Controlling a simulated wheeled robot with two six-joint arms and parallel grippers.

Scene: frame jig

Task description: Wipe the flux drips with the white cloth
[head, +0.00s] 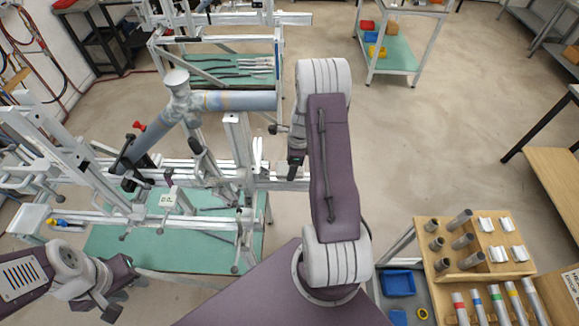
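A blue-grey tube frame with a pale joint (177,95) is clamped in the jig (200,218). Brownish marks show along its horizontal tube (238,100); I cannot tell whether they are flux drips. I cannot make out a white cloth for certain. My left gripper (112,312) is at the bottom left, low beside the jig's green table; its fingers are too small and dark to read. My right arm rises in the middle, and its dark gripper end (295,167) hangs just right of the jig, partly behind the arm; its opening is unclear.
A wooden rack (475,283) with tube pieces, small white blocks and colour-banded tubes stands at the lower right. A blue bin (398,283) is beside it. A green-shelved cart (392,52) stands at the back.

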